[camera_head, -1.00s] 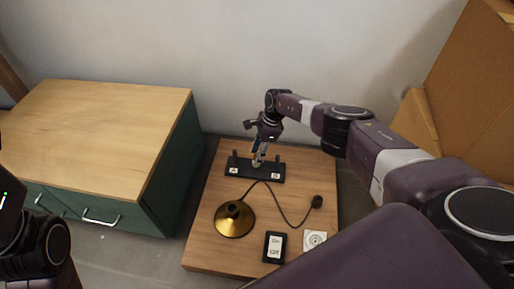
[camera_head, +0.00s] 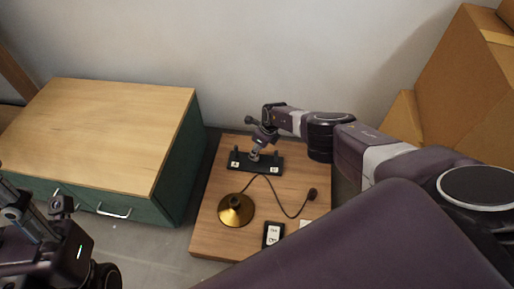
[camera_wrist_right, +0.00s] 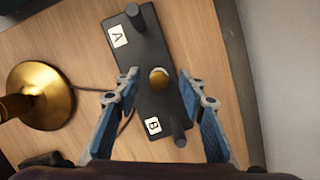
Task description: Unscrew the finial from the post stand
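The black post stand (camera_head: 240,163) lies at the back of the wooden table, with an upright post near each end. In the right wrist view, the stand (camera_wrist_right: 150,45) carries labels A and B. A round gold finial (camera_wrist_right: 159,77) is at its middle. My right gripper (camera_head: 257,153) is over the stand in the head view and hides the finial there. In the right wrist view its blue-padded fingers are open, one on each side of the finial and apart from it. My left gripper (camera_head: 30,215) is raised at the far left, away from the table; its opening is unclear.
A brass lamp base (camera_head: 236,210) stands front left of the stand. A dark cord (camera_head: 283,205) runs to a plug (camera_head: 312,194). A black switch (camera_head: 273,234) lies near the front. A green cabinet (camera_head: 120,120) stands left; cardboard boxes (camera_head: 470,90) stand right.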

